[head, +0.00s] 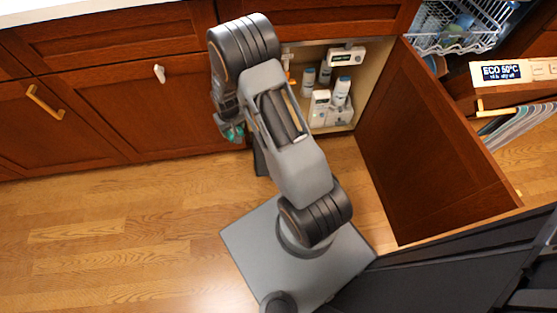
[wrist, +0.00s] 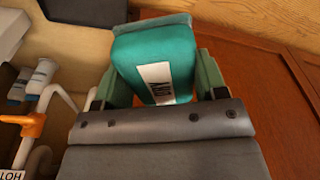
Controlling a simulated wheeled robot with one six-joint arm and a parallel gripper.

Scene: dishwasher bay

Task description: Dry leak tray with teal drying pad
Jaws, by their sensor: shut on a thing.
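My gripper (wrist: 152,92) is shut on the teal drying pad (wrist: 180,55), which has a white label reading "DRY" and sits between the two green fingers in the wrist view. In the head view my gripper (head: 233,131) hangs at the left of my arm, in front of the wooden cabinet fronts, with a bit of teal showing at its end. The leak tray cannot be made out for certain in either view. My arm covers part of the open cabinet in the head view.
The open cabinet holds white bottles (head: 342,88) and a white box (head: 319,107). Its door (head: 430,145) stands open to the right. A dishwasher rack (head: 458,38) is at top right. In the wrist view, white pipes with an orange valve (wrist: 33,124) are at left. Wooden floor at left is clear.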

